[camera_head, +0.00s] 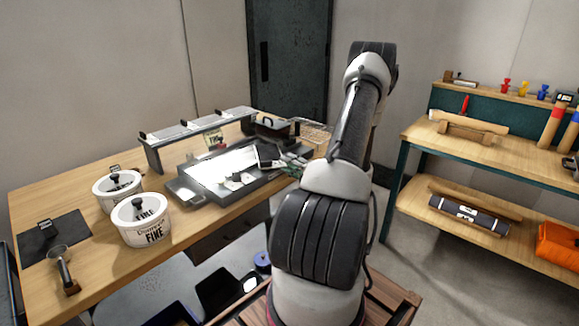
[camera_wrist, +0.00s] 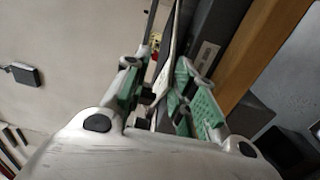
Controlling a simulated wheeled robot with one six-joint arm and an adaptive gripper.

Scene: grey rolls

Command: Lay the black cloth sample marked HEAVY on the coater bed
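The coater bed (camera_head: 228,168) is a bright, pale plate in a dark frame on the wooden bench, left of centre in the head view. My gripper (camera_head: 287,162), with green finger pads, is low over the bed's right end. It also shows in the wrist view (camera_wrist: 161,75), its fingers partly closed. A black piece with a pale edge (camera_head: 266,154) lies beside the fingertips; a thin dark sheet with a pale edge (camera_wrist: 167,62) shows between the fingers. I cannot tell whether it is gripped, nor read HEAVY on it. Another flat black piece (camera_head: 65,238) lies on the bench at the left.
Two white tubs marked FINE, front (camera_head: 144,220) and rear (camera_head: 116,190), stand left of the bed. A raised rail (camera_head: 200,130) runs behind it.

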